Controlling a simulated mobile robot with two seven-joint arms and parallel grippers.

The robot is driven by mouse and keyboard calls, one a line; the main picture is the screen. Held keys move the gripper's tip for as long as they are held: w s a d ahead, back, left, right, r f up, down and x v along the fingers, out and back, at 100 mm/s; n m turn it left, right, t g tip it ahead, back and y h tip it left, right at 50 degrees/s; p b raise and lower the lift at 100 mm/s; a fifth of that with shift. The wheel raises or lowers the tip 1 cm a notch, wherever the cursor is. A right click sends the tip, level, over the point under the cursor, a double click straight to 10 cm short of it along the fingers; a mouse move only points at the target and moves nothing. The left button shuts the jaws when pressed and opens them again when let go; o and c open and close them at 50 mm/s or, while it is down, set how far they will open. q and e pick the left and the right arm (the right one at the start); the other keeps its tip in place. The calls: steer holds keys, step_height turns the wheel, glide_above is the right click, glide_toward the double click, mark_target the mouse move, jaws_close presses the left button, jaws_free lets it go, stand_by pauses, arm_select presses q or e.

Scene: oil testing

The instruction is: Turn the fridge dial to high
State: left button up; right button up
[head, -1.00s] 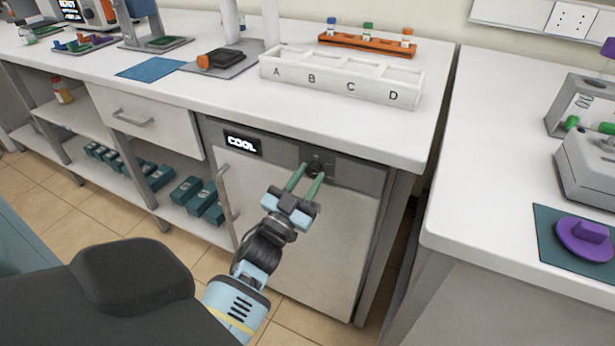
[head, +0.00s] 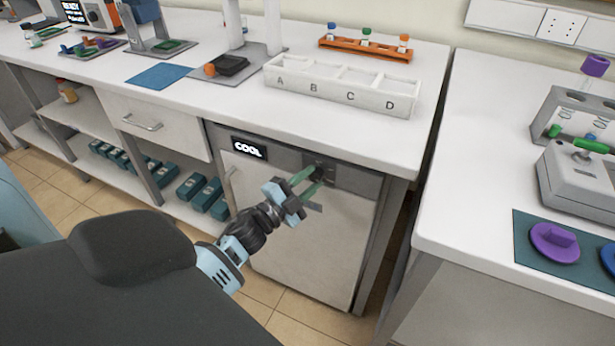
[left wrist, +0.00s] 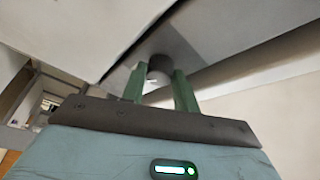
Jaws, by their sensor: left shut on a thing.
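The fridge (head: 300,245) stands under the bench, its door shut. Its small display (head: 249,148) reads COOL. The dark dial (head: 318,172) sits on the grey panel at the top right of the fridge and is partly hidden by my fingers. My left gripper (head: 309,181) has its green fingers on either side of the dial, shut on it. In the left wrist view the round dial (left wrist: 158,70) sits between the two fingertips (left wrist: 160,84). The gripper is tilted in the head view. The dial's pointer and markings are too small to read. My right gripper is out of view.
The bench top overhangs the dial, with a white tray (head: 342,100) lettered A to D above. A vertical door handle (head: 229,185) is left of the gripper. A drawer (head: 150,124) and shelf with teal boxes (head: 190,186) lie further left.

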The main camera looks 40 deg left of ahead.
arm_select(q)
steer(key=shift+r+m+p, duration=0.15)
steer(key=shift+m+p, duration=0.15)
steer(key=shift+m, duration=0.3)
steer(key=o, duration=0.9)
steer(key=shift+o, duration=0.3)
steer(key=shift+s, duration=0.1)
steer(key=v, duration=0.7)
steer(key=shift+s+b, duration=0.3)
steer(key=shift+s, duration=0.05)
